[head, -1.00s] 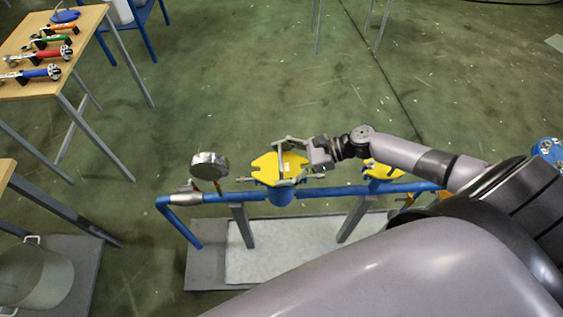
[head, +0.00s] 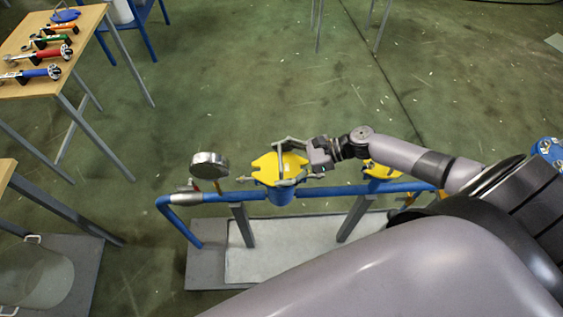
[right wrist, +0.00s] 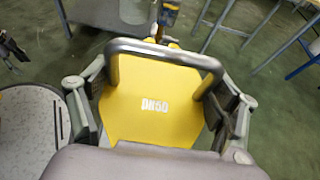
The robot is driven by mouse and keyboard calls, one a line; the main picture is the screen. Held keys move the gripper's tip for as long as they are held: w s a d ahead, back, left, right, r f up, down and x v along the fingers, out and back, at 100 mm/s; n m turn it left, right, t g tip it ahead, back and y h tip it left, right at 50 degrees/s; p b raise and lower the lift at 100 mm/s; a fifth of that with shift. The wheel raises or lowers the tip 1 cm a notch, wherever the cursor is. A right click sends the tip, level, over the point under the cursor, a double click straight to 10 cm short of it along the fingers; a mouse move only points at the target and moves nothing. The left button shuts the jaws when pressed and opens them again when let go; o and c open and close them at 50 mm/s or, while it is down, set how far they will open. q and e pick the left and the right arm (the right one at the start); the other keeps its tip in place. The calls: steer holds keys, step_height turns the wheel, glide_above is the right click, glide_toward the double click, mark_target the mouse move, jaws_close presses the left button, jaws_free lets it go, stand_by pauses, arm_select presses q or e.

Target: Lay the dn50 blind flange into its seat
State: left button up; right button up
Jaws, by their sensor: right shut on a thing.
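The dn50 blind flange is a yellow plate (head: 264,166) with a metal bar handle, over the blue pipe stub (head: 281,195) in the head view. I cannot tell whether it touches the stub's rim. My right gripper (head: 293,163) is shut on the flange from the right. The seat is mostly hidden under the plate. My left gripper is not in view.
A blue pipe (head: 330,190) runs sideways, with a round gauge (head: 209,165) left of the flange. Another yellow plate (head: 382,172) is partly behind my right arm. A tool table (head: 30,85) stands at upper left, a clear vessel (head: 35,272) at lower left.

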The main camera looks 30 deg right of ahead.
steer(key=shift+w+f+b, duration=0.1)
steer(key=shift+f+b, duration=0.25)
steer(key=shift+f, duration=0.15)
steer(key=o, duration=1.9)
steer(key=shift+f, duration=0.1)
steer(key=shift+s+f, duration=0.15)
steer(key=shift+s, duration=0.05)
steer(key=v, duration=1.2)
